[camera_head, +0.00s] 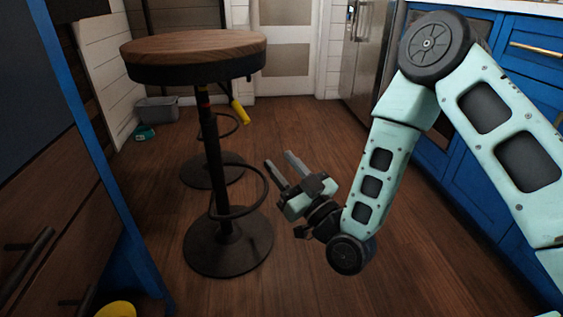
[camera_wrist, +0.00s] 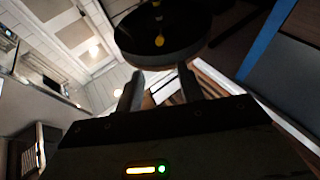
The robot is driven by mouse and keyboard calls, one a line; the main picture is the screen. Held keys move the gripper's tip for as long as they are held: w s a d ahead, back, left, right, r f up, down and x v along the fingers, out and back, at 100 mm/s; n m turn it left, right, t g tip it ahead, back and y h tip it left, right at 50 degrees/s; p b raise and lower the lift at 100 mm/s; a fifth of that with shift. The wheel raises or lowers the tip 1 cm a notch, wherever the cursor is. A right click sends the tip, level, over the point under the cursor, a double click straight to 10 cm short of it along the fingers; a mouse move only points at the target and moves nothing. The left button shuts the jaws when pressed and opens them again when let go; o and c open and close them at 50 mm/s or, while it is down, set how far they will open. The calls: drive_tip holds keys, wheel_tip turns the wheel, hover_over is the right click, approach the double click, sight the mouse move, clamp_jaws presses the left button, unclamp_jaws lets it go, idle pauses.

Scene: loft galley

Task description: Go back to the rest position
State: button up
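My gripper (camera_head: 278,168) is at the end of my pale green arm, in the middle of the head view. Its two fingers are apart with nothing visible between them. The dark underside of a round stool seat (camera_wrist: 162,35) lies beyond the fingertips there. My arm is bent, with its elbow high at the right.
A stool (camera_head: 195,50) with a wooden seat stands left of my gripper, another stool base (camera_head: 212,170) behind it. A grey bin (camera_head: 157,109) sits at the back left. Open wooden floor (camera_head: 310,115) lies between.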

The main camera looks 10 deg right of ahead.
drive_tip(key=s+a+n+g+h+p, duration=0.2)
drive_tip(key=s+a+n+g, duration=0.3)
drive_tip(key=g, duration=0.6)
drive_tip(key=s+d+r+m+g+h+p, duration=0.1)
drive_tip(key=s+d+r+g+h, duration=0.2)
drive_tip(key=s, duration=0.4)
drive_tip(key=s+d+m+g+h, duration=0.1)
drive_tip(key=s+d+g+h, duration=0.2)
drive_tip(key=s, duration=0.5)
drive_tip(key=s+d+r+m+g+h+p, duration=0.1)
drive_tip(key=s+d+r+m+g+h, duration=0.1)
drive_tip(key=s+d, duration=0.4)
wheel_tip(320, 180, up, 38)
drive_tip(key=a+p, duration=0.1)
drive_tip(key=p, duration=3.7)
drive_tip(key=shift+s, duration=0.4)
